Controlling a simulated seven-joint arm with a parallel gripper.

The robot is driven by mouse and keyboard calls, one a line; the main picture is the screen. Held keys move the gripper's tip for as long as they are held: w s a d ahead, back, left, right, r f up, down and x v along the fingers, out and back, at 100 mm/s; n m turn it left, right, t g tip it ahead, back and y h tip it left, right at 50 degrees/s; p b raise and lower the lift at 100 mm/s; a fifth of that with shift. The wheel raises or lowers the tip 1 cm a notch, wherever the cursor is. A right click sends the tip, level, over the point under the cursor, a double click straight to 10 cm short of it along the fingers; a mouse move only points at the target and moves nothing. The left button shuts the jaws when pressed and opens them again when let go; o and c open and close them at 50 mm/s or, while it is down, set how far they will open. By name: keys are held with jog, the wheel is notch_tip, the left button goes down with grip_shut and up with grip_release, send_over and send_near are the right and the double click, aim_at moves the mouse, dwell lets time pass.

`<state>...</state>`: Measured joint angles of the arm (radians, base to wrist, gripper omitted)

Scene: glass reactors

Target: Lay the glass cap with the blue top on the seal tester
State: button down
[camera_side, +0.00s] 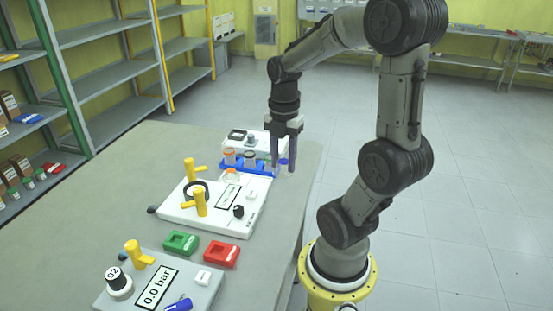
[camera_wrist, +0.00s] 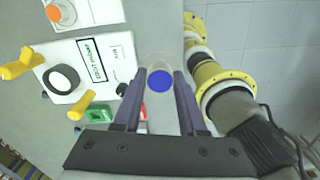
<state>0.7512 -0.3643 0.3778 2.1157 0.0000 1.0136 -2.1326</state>
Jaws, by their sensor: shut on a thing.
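The glass cap with the blue top (camera_side: 284,162) is between the fingertips of my gripper (camera_side: 283,166), at the table's right edge. In the wrist view its blue top (camera_wrist: 160,80) lies between the fingers (camera_wrist: 158,76), with a faint clear glass rim around it. My gripper is shut on it and points down. What looks like the seal tester (camera_side: 222,213) is a white box with a black ring and two yellow clamps, left of and nearer than my gripper. The black ring (camera_wrist: 62,78) shows at left in the wrist view, apart from the cap.
A blue rack (camera_side: 262,169) with orange-topped and dark-topped pieces stands left of my gripper. A white device (camera_side: 236,136) is behind it. Green (camera_side: 181,243) and red (camera_side: 221,254) blocks and a "0.0 bar" device (camera_side: 200,283) are in front. The left tabletop (camera_side: 90,215) is bare.

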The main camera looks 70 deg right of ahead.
jog(key=w+r+n, duration=0.2)
jog(key=w+n, duration=0.2)
jog(key=w, duration=1.5)
jog(key=shift+w+a+f+n, duration=0.35)
jog(key=shift+w+a+f, duration=0.35)
jog(key=shift+f, duration=0.4)
jog(key=shift+w+a+f+n, duration=0.3)
jog(key=shift+w+a+f, duration=0.45)
jog(key=shift+f, duration=0.35)
jog(key=shift+w+a+f+n, duration=0.35)
jog(key=shift+w+a+f, duration=0.2)
jog(key=shift+w+f, duration=0.4)
jog(key=shift+s+f, duration=0.15)
jog(key=shift+f, duration=1.6)
jog(key=shift+c, duration=1.9)
grip_release()
jog(key=shift+o, duration=0.2)
